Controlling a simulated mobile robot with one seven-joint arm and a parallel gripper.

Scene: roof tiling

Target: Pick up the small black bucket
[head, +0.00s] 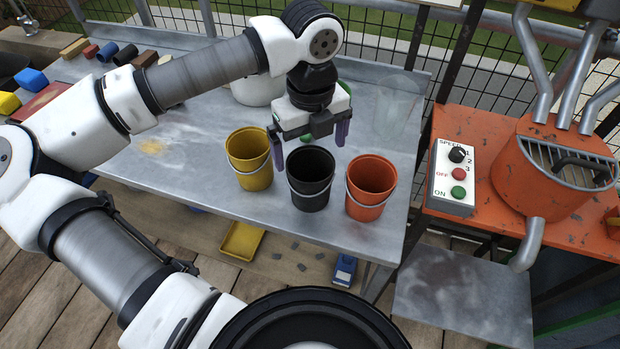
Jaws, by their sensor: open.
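The small black bucket (310,186) stands upright on the grey metal table, between a yellow bucket (250,160) on its left and an orange bucket (370,187) on its right. A thin metal handle hangs at its front. My gripper (309,146) is open and empty, pointing down, with one finger to the left and one to the right. In the picture it is at the back of the black bucket's rim. I cannot tell its exact height or whether it touches the rim.
The grey table (200,190) has free room left of the yellow bucket. A larger pale bucket (257,90) stands behind my arm. Coloured blocks lie at the far left. A control box (455,178) and an orange machine (555,165) stand right. Wire fence runs behind.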

